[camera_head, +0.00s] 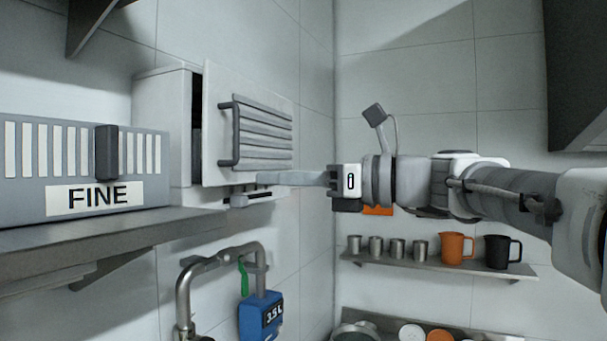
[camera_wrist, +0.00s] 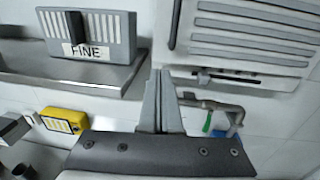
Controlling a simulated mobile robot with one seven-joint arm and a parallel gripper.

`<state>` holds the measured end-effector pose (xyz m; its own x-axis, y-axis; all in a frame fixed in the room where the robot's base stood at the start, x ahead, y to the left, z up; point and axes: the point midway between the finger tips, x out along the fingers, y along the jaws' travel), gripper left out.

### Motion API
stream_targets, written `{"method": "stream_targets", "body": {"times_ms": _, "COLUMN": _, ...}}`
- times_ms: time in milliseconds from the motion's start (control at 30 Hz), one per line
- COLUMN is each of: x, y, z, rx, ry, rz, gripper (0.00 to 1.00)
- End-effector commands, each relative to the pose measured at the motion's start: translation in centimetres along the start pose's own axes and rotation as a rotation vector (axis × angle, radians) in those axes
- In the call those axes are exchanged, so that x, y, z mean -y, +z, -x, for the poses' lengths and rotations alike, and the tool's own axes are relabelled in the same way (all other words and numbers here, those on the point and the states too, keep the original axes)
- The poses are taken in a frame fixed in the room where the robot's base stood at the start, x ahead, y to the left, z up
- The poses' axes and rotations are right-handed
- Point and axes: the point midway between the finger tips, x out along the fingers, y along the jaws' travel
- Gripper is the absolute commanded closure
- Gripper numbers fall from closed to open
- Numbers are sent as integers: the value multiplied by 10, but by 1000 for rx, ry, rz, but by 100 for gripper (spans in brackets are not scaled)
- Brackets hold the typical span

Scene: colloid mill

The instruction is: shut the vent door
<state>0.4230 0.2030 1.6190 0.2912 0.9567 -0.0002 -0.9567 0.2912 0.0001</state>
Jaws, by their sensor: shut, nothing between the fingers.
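The vent door (camera_head: 250,100) is a light grey panel with horizontal louvres and a dark bar handle (camera_head: 228,135) at its left. It stands ajar from its white wall housing (camera_head: 163,105), with a dark gap along the left edge. My gripper (camera_head: 260,178) is shut and empty, its fingertips pointing left near the door's lower edge. In the wrist view the door (camera_wrist: 250,50) fills the upper right. The fingertips (camera_wrist: 162,74) sit just below its lower left corner there. I cannot tell whether they touch it.
A grey box marked FINE (camera_head: 85,165) stands on a metal shelf (camera_head: 100,232) at left. A dark slide bar (camera_head: 262,197) sits under the door. Below hang a bent pipe (camera_head: 215,260) and a blue meter (camera_head: 262,315). A cup shelf (camera_head: 435,264) is at the right.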

Motion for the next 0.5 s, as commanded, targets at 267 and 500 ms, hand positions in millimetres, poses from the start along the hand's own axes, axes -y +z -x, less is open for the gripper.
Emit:
{"method": "stream_targets", "body": {"times_ms": 267, "x": -1, "y": 2, "z": -55, "rx": 0, "ry": 3, "rz": -2, "gripper": 100}}
{"method": "stream_targets", "body": {"times_ms": 500, "x": 0, "y": 1, "z": -77, "rx": 0, "ry": 1, "rz": 0, "gripper": 100}}
